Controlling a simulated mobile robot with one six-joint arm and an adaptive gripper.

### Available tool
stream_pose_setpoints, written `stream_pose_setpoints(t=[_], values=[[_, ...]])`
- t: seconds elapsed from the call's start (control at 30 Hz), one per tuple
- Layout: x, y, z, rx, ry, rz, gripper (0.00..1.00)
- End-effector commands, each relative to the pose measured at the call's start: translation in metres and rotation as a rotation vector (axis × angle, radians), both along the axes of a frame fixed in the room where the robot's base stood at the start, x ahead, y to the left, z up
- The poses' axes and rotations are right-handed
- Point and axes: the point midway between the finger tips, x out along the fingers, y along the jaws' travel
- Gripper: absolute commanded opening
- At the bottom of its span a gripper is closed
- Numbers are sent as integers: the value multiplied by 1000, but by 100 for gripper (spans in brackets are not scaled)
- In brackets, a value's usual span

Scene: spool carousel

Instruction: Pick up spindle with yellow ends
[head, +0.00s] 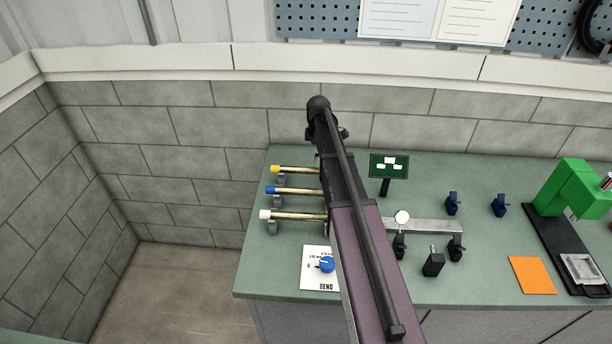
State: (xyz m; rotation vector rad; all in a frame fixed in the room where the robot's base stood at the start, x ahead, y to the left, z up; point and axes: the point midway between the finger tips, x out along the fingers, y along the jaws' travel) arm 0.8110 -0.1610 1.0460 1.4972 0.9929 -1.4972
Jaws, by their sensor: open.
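The spindle with yellow ends (298,170) is a brass-coloured rod with a yellow left end. It lies level in a small grey holder at the back of a row of three spindles on the green bench. Its right end is hidden behind my arm. My gripper (321,128) is at the far end of my arm, up and to the right of the yellow end. It looks dark and small in the head view, with no object visible in it. Its jaws are open, and I see it apart from the visible part of the spindle.
A blue-ended spindle (298,191) and a white-ended spindle (298,216) lie in front. A small green board (388,166) stands to the right. A metal bar (435,226), black clamps, an orange square (532,275) and a green machine (566,190) occupy the right side. A grey block wall stands behind.

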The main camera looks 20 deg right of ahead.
Motion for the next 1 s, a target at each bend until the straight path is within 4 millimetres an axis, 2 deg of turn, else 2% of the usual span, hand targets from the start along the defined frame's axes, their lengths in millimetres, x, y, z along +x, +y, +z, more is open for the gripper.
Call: stream_pose_setpoints(t=[0.03,0.2,0.77,1.0], values=[[0,0,-8,0,0,0,80],[0,1,-17,0,0,1,80],[0,1,-20,0,0,2,80],[-1,2,-30,0,0,2,80]])
